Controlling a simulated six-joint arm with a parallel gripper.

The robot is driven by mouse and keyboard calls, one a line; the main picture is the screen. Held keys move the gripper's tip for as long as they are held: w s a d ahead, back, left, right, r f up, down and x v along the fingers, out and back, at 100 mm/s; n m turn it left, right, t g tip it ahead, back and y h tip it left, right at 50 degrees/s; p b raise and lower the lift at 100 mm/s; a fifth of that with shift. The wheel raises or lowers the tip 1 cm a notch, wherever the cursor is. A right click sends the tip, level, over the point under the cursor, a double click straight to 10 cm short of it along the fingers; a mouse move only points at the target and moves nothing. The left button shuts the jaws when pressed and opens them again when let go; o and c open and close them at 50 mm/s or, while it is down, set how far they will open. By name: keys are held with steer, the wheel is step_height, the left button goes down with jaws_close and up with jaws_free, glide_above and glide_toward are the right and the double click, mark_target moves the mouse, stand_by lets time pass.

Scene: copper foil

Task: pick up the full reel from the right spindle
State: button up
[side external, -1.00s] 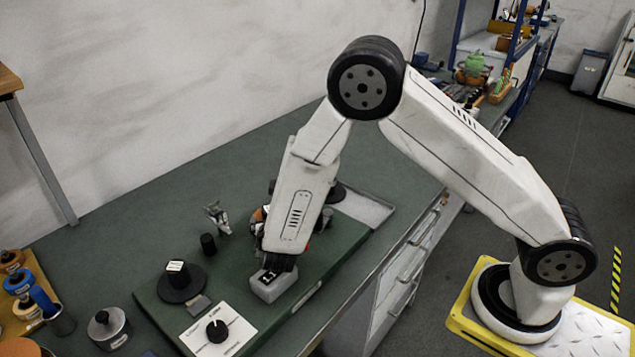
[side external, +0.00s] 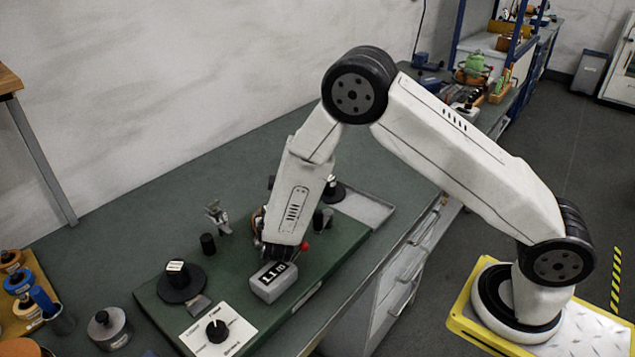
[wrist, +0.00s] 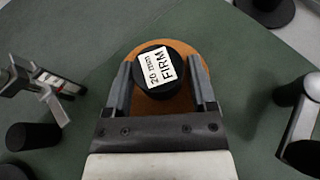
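The full reel (wrist: 184,47) shows in the wrist view as a copper-coloured disc with a black hub (wrist: 153,88) at its centre, labelled "20 mm FIRM". My gripper (wrist: 160,62) is open, with one finger on each side of the hub and over the copper disc. A narrow gap shows at the right finger; I cannot tell whether the left finger touches. In the side view my arm hides most of the reel, leaving a sliver of copper (side external: 257,216). The spindle under it is hidden. Another black disc with a labelled hub (side external: 181,282) sits to the left.
A grey meter box (side external: 273,282) stands in front of the gripper on the green board (side external: 325,262). A white dial plate (side external: 218,330) lies at the front left. A metal clamp-like tool (wrist: 50,88) and a black post (side external: 208,243) stand nearby. A grey tray (side external: 365,207) lies behind.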

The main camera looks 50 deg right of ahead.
jaws_close()
steer(key=shift+r, duration=0.2)
steer(key=shift+r, duration=0.9)
steer(key=s+r, duration=1)
steer(key=s, duration=0.4)
steer(key=shift+d+r, duration=0.3)
steer(key=shift+r, duration=0.1)
